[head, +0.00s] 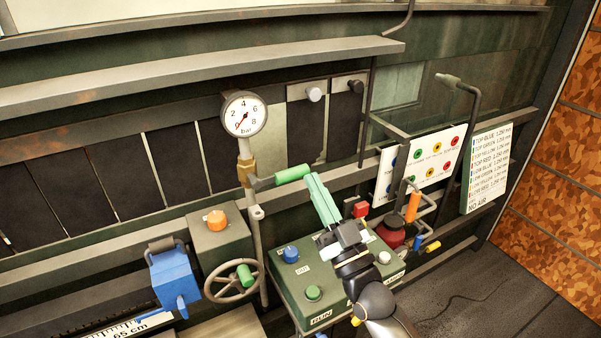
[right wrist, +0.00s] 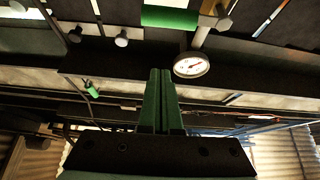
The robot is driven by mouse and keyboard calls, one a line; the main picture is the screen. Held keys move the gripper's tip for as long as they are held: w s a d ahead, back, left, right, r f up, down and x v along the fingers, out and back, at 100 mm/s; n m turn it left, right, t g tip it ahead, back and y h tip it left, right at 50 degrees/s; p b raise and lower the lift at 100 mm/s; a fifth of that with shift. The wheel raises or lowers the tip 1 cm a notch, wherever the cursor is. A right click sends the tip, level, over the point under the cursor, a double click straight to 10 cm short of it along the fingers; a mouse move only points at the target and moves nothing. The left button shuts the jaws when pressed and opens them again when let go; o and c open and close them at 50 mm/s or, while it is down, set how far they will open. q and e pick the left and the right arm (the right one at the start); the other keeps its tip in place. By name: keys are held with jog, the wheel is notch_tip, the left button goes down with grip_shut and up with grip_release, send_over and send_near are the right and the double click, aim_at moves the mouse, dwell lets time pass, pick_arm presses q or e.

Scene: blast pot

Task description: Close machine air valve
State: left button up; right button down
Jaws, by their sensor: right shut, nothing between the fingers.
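The air valve is a brass body (head: 247,172) on the upright pipe below the gauge. Its green lever grip (head: 292,174) sticks out to the right, across the pipe. The same green grip shows at the top of the right wrist view (right wrist: 170,17). My right gripper (head: 313,178) has its green fingers shut and empty. In the head view the fingertips overlap the right end of the grip; contact cannot be told. In the right wrist view the fingertips (right wrist: 160,72) are apart from the grip. My left gripper is not in view.
A round pressure gauge (head: 244,114) tops the pipe. A handwheel (head: 233,281) and a blue clamp-like part (head: 175,277) are at lower left. A green control box (head: 290,277) lies below my right arm. Hooked rods and an orange handle (head: 412,207) stand at right.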

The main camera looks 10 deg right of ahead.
aim_at(278, 175)
jog(key=w+a, duration=0.2)
jog(key=w, duration=0.3)
jog(key=shift+w+f, duration=0.4)
jog(key=shift+f+m+h, duration=0.4)
jog(key=shift+f, duration=0.05)
jog(key=shift+r, duration=0.1)
